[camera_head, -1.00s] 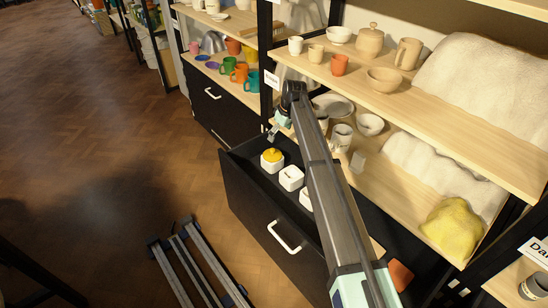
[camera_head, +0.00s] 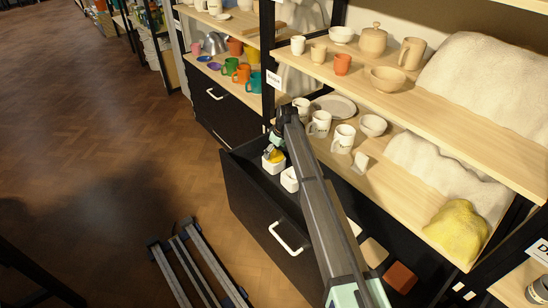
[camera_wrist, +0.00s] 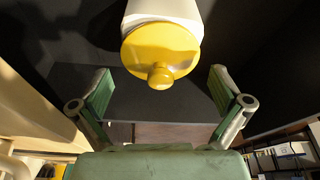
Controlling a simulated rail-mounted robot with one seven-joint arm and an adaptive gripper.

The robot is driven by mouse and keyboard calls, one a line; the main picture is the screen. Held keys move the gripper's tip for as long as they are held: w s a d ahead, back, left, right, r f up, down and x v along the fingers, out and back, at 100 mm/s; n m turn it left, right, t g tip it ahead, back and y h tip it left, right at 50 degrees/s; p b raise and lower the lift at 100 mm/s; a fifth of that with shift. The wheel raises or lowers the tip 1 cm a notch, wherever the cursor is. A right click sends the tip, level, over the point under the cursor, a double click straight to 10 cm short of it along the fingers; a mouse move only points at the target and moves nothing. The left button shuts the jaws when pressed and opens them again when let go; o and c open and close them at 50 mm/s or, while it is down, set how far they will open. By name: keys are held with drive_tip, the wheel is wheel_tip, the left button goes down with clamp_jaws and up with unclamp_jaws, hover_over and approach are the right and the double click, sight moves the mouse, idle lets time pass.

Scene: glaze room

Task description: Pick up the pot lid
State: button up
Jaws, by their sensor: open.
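The pot lid is round, yellow and glossy, with a small knob. It sits on a white pot (camera_wrist: 165,12) in the open drawer, and in the head view the lid (camera_head: 277,156) is partly hidden by my gripper (camera_head: 275,146). In the wrist view the lid (camera_wrist: 160,42) is at top centre, its knob pointing toward the camera. My gripper (camera_wrist: 160,78) is open, one finger on either side. The knob appears between the fingertips, with clear gaps on both sides. I see no contact with the lid.
The black drawer (camera_head: 262,215) is pulled out and holds another white container (camera_head: 289,180) and a reddish-brown block (camera_head: 400,277). Shelf boards with mugs (camera_head: 343,138), bowls (camera_head: 373,125) and a yellow cloth (camera_head: 457,230) stand close on the right. The floor at left is mostly clear.

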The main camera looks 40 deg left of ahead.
drive_tip(key=shift+x, duration=0.75)
drive_tip(key=shift+d+r, duration=0.1)
drive_tip(key=c, duration=1.4)
drive_tip(key=shift+s, duration=0.1)
drive_tip(key=shift+c, duration=0.6)
